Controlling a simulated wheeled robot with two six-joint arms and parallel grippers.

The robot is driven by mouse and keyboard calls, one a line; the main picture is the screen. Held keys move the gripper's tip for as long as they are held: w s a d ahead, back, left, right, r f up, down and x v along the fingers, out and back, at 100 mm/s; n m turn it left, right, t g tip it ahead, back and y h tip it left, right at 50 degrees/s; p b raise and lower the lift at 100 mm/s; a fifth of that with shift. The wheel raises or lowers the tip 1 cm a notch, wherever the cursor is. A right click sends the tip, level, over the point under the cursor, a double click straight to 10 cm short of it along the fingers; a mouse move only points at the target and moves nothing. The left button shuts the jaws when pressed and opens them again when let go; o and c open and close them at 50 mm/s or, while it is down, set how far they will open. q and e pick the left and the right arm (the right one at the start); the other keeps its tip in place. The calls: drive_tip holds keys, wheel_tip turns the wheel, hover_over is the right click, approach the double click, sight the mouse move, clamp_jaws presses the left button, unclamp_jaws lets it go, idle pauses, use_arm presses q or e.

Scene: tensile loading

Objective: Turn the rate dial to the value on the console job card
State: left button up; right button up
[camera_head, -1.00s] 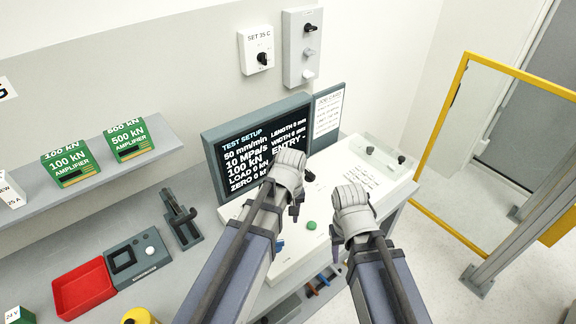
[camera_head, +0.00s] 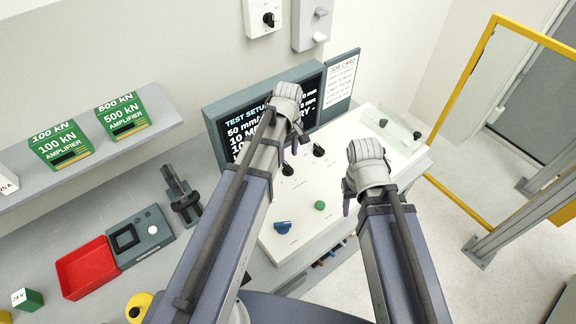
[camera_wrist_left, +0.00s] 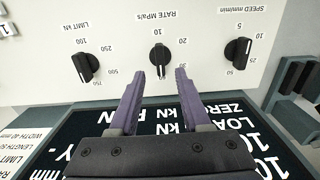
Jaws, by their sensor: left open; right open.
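The rate dial (camera_wrist_left: 160,56), a black knob under the label RATE MPa/s, shows upside down in the left wrist view. My left gripper (camera_wrist_left: 156,72) is open, its two purple fingers reaching toward either side of the knob with nothing held. I cannot tell whether they touch it or exactly where its pointer stands. In the head view my left gripper (camera_head: 297,142) hangs over the back of the white console (camera_head: 335,180). The job card (camera_head: 341,78) is beside the screen; its writing is too small to read. My right gripper (camera_head: 347,203) is open and empty over the console's right part.
The limit dial (camera_wrist_left: 84,67) and speed dial (camera_wrist_left: 237,53) flank the rate dial. The screen (camera_head: 235,128) stands behind, partly hidden by my left arm. A blue knob (camera_head: 283,227) and green button (camera_head: 320,205) lie nearer. A red tray (camera_head: 86,268) sits left.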

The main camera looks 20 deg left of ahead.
sight(288, 165)
use_arm(q)
wheel_tip(288, 165, down, 6)
drive_tip(key=b, duration=0.5)
drive_tip(key=shift+r, duration=0.1)
drive_tip(key=shift+c, duration=0.4)
clamp_jaws()
